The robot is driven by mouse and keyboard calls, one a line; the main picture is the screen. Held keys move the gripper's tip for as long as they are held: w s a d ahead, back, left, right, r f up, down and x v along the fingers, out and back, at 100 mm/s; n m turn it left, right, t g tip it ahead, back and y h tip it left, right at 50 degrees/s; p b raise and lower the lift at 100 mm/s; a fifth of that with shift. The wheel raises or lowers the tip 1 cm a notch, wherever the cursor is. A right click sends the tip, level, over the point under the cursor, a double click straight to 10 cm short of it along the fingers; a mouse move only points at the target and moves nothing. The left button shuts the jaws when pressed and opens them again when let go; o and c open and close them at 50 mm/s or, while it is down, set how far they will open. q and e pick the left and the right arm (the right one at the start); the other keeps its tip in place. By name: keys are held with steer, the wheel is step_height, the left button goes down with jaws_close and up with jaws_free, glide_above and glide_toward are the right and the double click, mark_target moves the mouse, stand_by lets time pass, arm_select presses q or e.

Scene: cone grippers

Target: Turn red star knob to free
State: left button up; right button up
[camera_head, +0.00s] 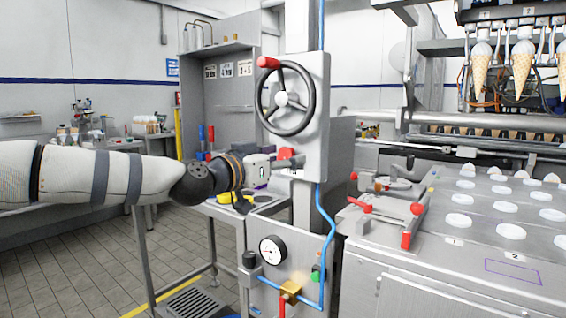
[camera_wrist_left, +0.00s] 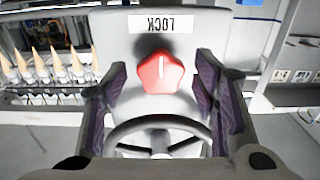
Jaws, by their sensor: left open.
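The red star knob (camera_head: 286,154) sits on the grey upright panel (camera_head: 316,120), just below the handwheel. It also shows in the left wrist view (camera_wrist_left: 159,73), with a short white line on its face pointing toward the LOCK label (camera_wrist_left: 161,23). That label appears upside down. My left gripper (camera_wrist_left: 162,88) is open, with one dark, purple-padded finger on each side of the knob and a visible gap on both sides. In the head view my left gripper (camera_head: 262,170) is immediately left of the knob. My right gripper is not in view.
The black handwheel (camera_head: 312,98) with a red handle stands close above the knob. A blue hose (camera_head: 322,200) runs down the panel. A pressure gauge (camera_head: 272,250) and a brass valve (camera_head: 290,290) are below. A steel machine top (camera_head: 480,230) lies to the right.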

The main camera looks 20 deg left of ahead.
arm_select(q)
steer(key=shift+w, duration=0.15)
steer(key=c, duration=1.2)
steer(key=shift+o, duration=0.2)
steer(key=shift+n, duration=0.3)
steer(key=n, duration=0.3)
steer(key=shift+n, duration=0.3)
steer(key=n, duration=0.4)
steer(key=shift+f+n, duration=0.1)
steer(key=shift+n, duration=0.2)
steer(key=n, duration=0.5)
steer(key=shift+b, duration=0.35)
steer(key=shift+n, duration=2)
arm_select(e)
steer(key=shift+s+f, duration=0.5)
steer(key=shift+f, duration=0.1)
